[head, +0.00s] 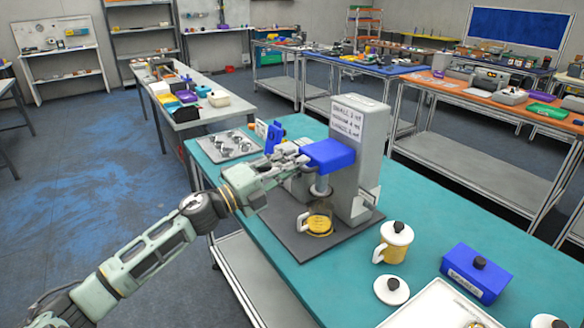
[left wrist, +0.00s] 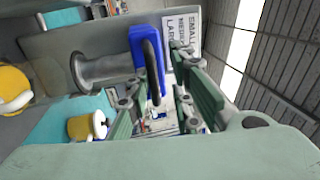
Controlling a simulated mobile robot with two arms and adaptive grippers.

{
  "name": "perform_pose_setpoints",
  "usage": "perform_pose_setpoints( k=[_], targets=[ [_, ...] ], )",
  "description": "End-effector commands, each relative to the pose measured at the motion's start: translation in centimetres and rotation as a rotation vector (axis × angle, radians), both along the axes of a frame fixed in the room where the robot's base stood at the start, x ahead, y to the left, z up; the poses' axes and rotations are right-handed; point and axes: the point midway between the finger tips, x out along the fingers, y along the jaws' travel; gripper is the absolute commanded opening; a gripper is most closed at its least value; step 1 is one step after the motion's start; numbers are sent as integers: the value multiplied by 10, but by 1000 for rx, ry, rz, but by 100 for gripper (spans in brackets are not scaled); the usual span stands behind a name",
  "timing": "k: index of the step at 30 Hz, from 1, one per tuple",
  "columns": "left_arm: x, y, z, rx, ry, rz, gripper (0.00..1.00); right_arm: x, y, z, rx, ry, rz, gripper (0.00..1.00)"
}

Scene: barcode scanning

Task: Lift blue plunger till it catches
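A blue block-shaped plunger part (head: 328,155) sits at the front of a grey press-like machine (head: 360,150). It also shows in the left wrist view (left wrist: 140,48), with a dark curved bar along its side. My left gripper (head: 296,160) is beside the blue part, on its left. In the left wrist view its two fingers (left wrist: 165,105) are apart, and nothing is clearly clamped between them. Whether a finger touches the blue part I cannot tell. A glass mug with yellow contents (head: 319,222) stands on the dark base under the machine's spout. My right gripper is not in view.
A yellow mug with white lid (head: 394,242), a round white lid (head: 391,290), a blue box (head: 476,273) and a white tray (head: 440,308) are to the right on the teal table (head: 425,215). A metal tray with several knobs (head: 222,146) lies behind my left arm.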

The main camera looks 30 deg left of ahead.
Motion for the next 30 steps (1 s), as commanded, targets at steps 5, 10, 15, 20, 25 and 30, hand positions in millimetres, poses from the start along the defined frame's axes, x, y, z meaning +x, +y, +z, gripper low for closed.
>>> perform_pose_setpoints(
  k=[5,10,15,20,25,30],
  targets=[
    [0,0,-1,1,2,-1,27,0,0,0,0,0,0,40],
    [-1,-1,-3,1,4,-1,27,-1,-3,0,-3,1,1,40],
    [-9,3,-6,-2,7,-2,27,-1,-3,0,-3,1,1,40],
    [-28,11,-10,1,8,0,27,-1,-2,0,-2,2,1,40],
    [-55,22,-15,-1,8,-1,27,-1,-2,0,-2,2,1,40],
    [-81,33,-20,0,6,0,27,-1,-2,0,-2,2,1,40]
  ],
)
